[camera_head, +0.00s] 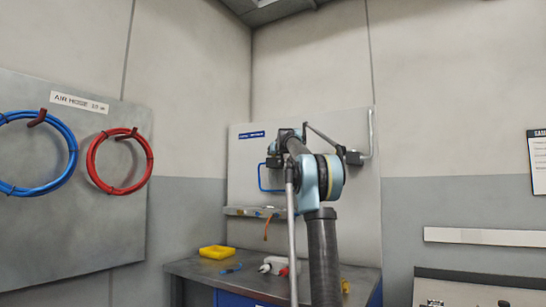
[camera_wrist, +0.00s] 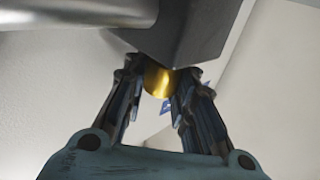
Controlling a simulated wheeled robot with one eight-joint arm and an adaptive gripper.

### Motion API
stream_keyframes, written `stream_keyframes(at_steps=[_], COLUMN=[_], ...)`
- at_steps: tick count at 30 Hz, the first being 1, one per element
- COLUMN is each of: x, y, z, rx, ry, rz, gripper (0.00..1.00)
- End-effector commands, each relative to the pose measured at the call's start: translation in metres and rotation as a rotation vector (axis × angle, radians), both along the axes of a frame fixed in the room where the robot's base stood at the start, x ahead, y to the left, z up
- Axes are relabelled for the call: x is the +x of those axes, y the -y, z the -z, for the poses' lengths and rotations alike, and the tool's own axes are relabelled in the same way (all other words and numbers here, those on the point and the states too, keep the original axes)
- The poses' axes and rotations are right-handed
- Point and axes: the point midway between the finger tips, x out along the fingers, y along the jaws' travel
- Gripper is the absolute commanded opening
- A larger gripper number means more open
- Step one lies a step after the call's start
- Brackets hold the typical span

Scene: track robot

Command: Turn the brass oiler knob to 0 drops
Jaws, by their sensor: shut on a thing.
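The brass oiler knob (camera_wrist: 157,81) shows as a round golden piece under a dark grey block (camera_wrist: 188,35) in the wrist view. My gripper (camera_wrist: 158,88) reaches up from below with one finger on each side of the knob, and it is shut on it. The knob's marks and drop setting cannot be read. In the camera_head view my own arm stands in front of the wall panel (camera_head: 245,150), and I cannot make out the knob or the fingertips there.
A grey pipe (camera_head: 370,130) runs down the panel's right side. A blue hose (camera_head: 72,150) and a red hose (camera_head: 92,165) hang on the left wall.

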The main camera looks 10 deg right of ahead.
Motion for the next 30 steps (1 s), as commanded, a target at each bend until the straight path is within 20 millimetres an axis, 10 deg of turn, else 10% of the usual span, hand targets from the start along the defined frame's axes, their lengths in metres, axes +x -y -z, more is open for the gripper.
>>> stream_keyframes(at_steps=[7, 8, 10, 30], x=[-0.001, -0.001, 0.0, -0.027], y=[0.0, 0.0, 0.0, 0.003], z=[0.0, 0.0, 0.0, 0.001], rx=[-0.001, -0.001, -0.001, -0.002], ry=[0.0, 0.0, -0.001, -0.001], rz=[0.0, 0.001, 0.001, 0.002], gripper=[0.01, 0.31, 0.46, 0.46])
